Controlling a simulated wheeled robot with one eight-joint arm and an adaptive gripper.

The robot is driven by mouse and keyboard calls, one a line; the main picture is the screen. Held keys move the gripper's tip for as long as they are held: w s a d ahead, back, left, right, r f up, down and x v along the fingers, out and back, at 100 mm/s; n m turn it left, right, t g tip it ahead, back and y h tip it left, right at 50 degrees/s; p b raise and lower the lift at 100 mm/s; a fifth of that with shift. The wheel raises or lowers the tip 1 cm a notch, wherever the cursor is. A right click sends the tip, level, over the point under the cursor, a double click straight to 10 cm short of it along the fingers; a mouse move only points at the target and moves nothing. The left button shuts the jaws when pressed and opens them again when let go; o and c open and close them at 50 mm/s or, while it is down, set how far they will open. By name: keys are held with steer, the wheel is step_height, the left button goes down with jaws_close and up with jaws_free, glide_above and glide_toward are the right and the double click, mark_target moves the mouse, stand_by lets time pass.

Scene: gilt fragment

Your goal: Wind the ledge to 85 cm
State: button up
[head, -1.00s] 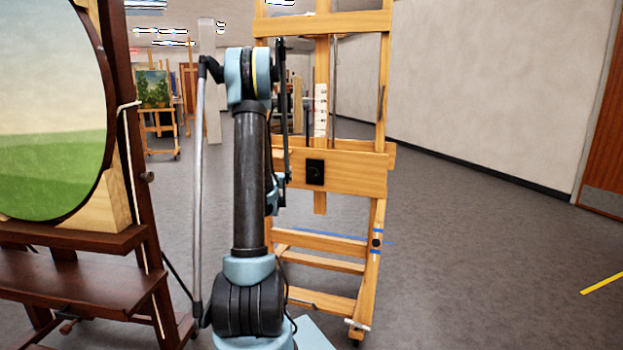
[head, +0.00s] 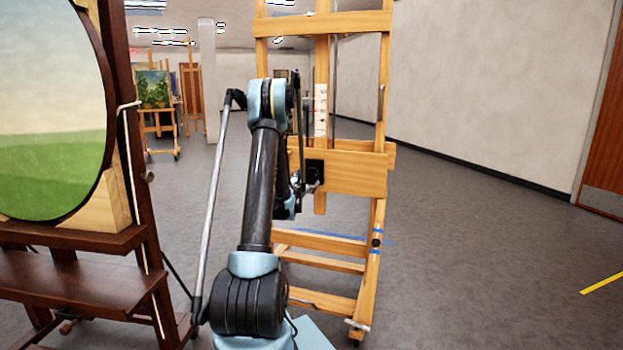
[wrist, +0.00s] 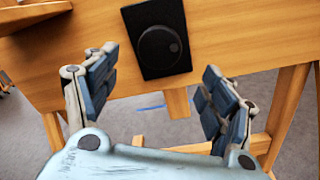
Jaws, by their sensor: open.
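A light wooden easel (head: 384,100) stands ahead, with its broad ledge board (head: 355,172) across the middle. A black plate with a round black knob (wrist: 159,50) is fixed to the board's front; in the head view the plate (head: 313,168) is partly covered by my arm's end. A white marked strip (head: 320,112) runs up the centre post above the board; its figures are too small to read. My gripper (wrist: 160,78) is open and empty, its fingers spread to left and right below the knob and apart from it. In the head view my arm mostly hides the gripper.
A dark wooden easel (head: 130,150) with a round landscape painting (head: 50,130) stands close at left. Blue tape (head: 376,251) marks the light easel's lower leg. Another easel stands farther back.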

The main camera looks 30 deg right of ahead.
mark_target(312, 175)
steer(key=x, duration=0.9)
steer(key=shift+w+d, duration=0.25)
steer(key=shift+w, duration=0.05)
steer(key=c, duration=1.1)
steer(key=shift+d, duration=0.15)
